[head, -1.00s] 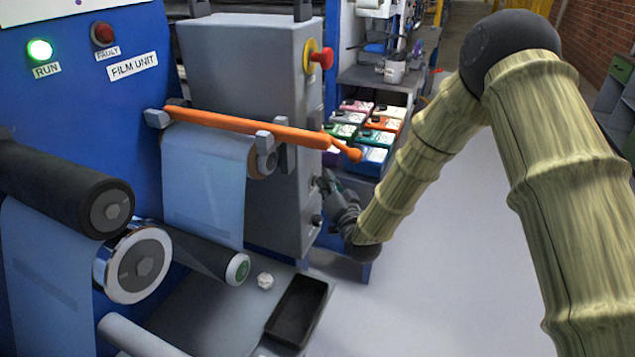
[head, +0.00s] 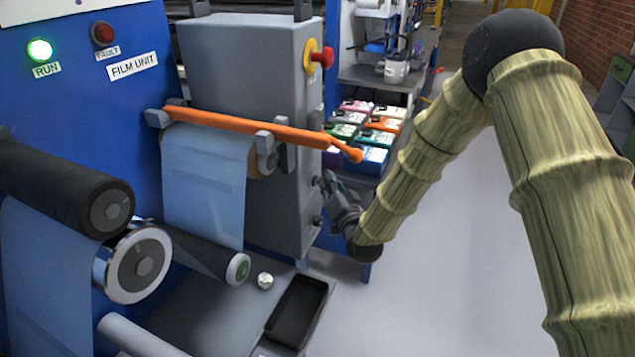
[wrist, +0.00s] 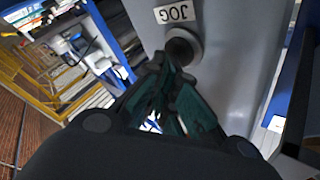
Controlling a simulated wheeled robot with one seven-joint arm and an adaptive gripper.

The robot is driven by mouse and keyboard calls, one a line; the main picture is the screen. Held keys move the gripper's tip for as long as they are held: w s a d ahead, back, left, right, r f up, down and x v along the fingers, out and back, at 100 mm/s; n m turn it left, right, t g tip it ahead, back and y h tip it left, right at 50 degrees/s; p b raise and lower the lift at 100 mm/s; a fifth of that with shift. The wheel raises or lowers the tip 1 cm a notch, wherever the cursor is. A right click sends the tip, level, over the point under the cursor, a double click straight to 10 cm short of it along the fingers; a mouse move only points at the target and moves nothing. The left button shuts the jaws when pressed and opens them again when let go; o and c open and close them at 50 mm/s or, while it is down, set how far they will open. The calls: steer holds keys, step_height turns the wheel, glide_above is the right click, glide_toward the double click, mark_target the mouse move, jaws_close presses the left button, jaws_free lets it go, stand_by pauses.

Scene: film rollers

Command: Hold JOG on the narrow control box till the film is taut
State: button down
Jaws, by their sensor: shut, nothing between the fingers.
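The narrow grey control box (head: 240,105) stands right of the blue film unit. In the wrist view its face carries a JOG label (wrist: 174,13), upside down, beside a dark round button (wrist: 181,49) in a grey collar. My gripper (head: 327,183) is at the box's right face; in the wrist view its shut, empty fingers (wrist: 167,72) have their tips at the button's near edge. I cannot tell whether they press it. The pale blue film (head: 204,185) hangs in a broad, fairly flat sheet from the upper roller to a lower dark roller (head: 205,255). Its tautness is unclear.
An orange bar (head: 240,124) crosses before the box above the film. A red knob (head: 322,58) sticks out on the box's upper right. A green RUN lamp (head: 40,50) is lit. A black tray (head: 297,310) lies below. Floor at right is clear.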

steer(key=shift+s+d, duration=0.2)
steer(key=shift+d, duration=0.45)
steer(key=d, duration=0.1)
steer(key=s+d, duration=0.1)
steer(key=d, duration=0.2)
steer(key=shift+s+d, duration=0.25)
steer(key=shift+d, duration=0.15)
